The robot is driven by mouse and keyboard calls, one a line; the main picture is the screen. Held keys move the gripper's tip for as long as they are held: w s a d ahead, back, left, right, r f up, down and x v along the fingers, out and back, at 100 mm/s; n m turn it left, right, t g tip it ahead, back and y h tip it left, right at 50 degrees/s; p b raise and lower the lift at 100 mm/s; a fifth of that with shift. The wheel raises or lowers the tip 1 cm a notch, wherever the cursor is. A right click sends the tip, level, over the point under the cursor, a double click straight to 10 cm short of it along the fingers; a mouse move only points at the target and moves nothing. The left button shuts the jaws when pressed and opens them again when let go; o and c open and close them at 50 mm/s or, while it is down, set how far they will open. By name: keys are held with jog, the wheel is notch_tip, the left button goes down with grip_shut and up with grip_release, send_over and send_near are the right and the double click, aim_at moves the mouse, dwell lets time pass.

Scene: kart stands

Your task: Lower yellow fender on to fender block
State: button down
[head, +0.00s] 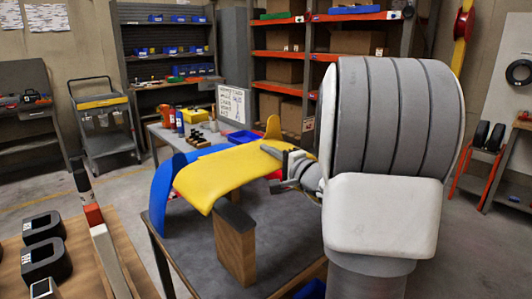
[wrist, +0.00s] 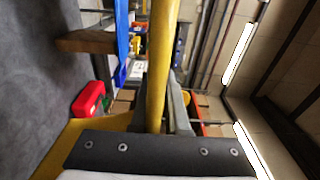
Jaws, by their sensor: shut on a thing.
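The yellow fender (head: 232,172) is a long curved panel, held above the grey table in the head view. My gripper (head: 290,168) is shut on its right-hand edge. In the wrist view the fender (wrist: 160,55) is seen edge-on, between the two fingers of my gripper (wrist: 162,100). The fender block (head: 235,250), a wooden upright with a dark top, stands on the table below the fender's front part. In the wrist view a wooden block (wrist: 85,42) appears apart from the yellow fender. The exact gap is hard to judge.
A blue fender (head: 162,195) stands just left of the yellow one. The table (head: 195,260) also holds a red case (wrist: 90,98). A second table behind carries bottles, a blue bin (head: 243,137) and a sign (head: 231,103). A wooden bench (head: 75,262) with black parts is at front left.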

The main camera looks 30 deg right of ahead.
jog(key=shift+a+f+b, duration=0.1)
jog(key=shift+b, duration=0.75)
notch_tip(320, 180, down, 11)
jog(key=b, duration=1.4)
jog(key=shift+f, duration=0.15)
dwell(0.4)
jog(key=c, duration=0.8)
grip_release()
jog(key=shift+c, duration=0.2)
jog(key=shift+f+b, duration=0.2)
jog(key=shift+b, duration=0.7)
jog(key=shift+s, duration=0.25)
jog(key=shift+s+d+b, duration=0.25)
jog(key=shift+s, duration=1.1)
jog(key=shift+s+d+b, duration=0.2)
jog(key=shift+s+b, duration=0.05)
jog(key=shift+s, duration=1.05)
